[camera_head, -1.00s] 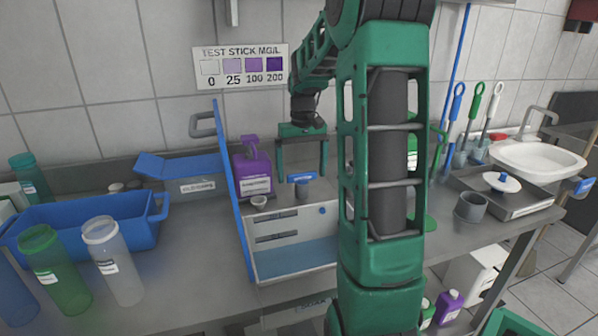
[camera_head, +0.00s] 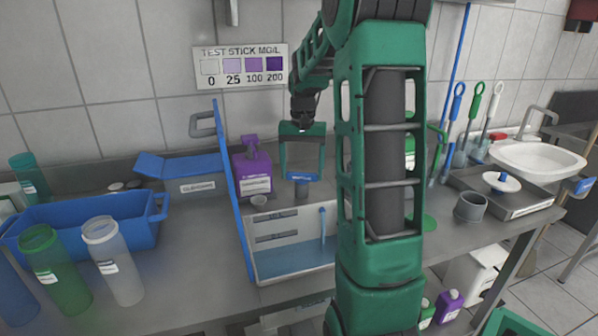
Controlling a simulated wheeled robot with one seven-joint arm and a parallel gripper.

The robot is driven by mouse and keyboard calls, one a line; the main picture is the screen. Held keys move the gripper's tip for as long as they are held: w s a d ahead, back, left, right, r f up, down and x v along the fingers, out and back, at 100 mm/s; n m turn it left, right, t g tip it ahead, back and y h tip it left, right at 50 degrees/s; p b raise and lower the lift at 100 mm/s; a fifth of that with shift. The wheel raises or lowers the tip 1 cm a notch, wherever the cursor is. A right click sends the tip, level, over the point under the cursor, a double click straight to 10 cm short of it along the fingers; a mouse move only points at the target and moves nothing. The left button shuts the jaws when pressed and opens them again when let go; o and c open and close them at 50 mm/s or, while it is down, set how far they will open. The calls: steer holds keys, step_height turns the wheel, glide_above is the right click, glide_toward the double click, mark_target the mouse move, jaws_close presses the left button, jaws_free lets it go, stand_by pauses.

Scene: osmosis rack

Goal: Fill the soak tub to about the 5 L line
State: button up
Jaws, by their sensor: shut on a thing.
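A blue tub (camera_head: 85,232) with an end handle stands at the left of the bench; I take it to be the soak tub. Its inside looks empty, and no litre line can be read. My gripper (camera_head: 302,173) is over the white open-fronted box at mid bench, fingers pointing down. It is shut on a small blue handle (camera_head: 302,177) above a grey cylinder (camera_head: 302,191). Whether the handle joins the cylinder is unclear. No water flow is visible.
A raised blue panel (camera_head: 231,190) edges the white box (camera_head: 290,239). A purple jug (camera_head: 252,170) stands behind it. Clear and green bottles (camera_head: 113,262) stand in front of the blue tub. A white sink (camera_head: 538,160) is at the far right. My arm hides the middle right.

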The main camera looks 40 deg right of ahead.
stand_by(0.3)
steer(key=o, duration=1)
steer(key=shift+o, duration=0.2)
step_height(320, 180, up, 11)
steer(key=shift+w+a+f, duration=0.1)
